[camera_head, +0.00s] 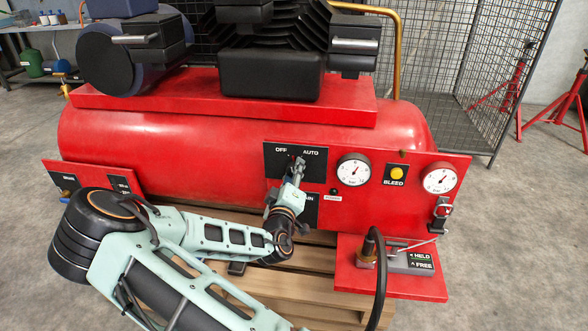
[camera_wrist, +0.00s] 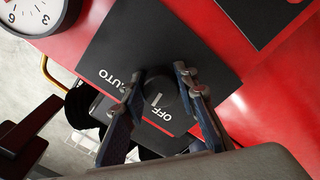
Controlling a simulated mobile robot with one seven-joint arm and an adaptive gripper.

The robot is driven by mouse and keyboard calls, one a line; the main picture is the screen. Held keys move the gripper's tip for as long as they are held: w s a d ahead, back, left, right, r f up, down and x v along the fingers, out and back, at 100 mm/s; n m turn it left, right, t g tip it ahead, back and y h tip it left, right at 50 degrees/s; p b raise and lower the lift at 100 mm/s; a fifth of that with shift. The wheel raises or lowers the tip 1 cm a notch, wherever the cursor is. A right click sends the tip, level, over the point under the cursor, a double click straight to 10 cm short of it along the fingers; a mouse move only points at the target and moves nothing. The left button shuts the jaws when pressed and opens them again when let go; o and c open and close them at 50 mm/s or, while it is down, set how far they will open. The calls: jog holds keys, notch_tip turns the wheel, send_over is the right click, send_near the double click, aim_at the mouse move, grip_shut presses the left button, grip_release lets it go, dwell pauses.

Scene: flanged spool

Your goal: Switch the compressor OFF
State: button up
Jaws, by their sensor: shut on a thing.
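The compressor (camera_head: 240,140) is a red tank with a red front panel. A black plate (camera_head: 272,170) on the panel carries the labels OFF and AUTO. In the wrist view the same plate (camera_wrist: 105,55) appears turned, with a round black knob (camera_wrist: 157,92) beside both labels. My gripper (camera_head: 297,165) is at the plate and hides most of the knob in the head view. In the wrist view my gripper (camera_wrist: 162,80) is shut on the knob, one finger on each side.
Right of the plate are a gauge (camera_head: 353,170), a yellow BLEED button (camera_head: 397,173) and a second gauge (camera_head: 440,179). A red shelf (camera_head: 390,285) with a hose and a HELD/FREE label juts out at lower right. A wooden pallet (camera_head: 260,290) lies below.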

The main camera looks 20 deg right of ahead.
jog(key=n+p, duration=0.1)
jog(key=n, duration=0.3)
jog(key=shift+n, duration=0.4)
dwell(0.4)
jog(key=o, duration=1.2)
jog(key=shift+c, duration=0.2)
jog(key=v, duration=1.2)
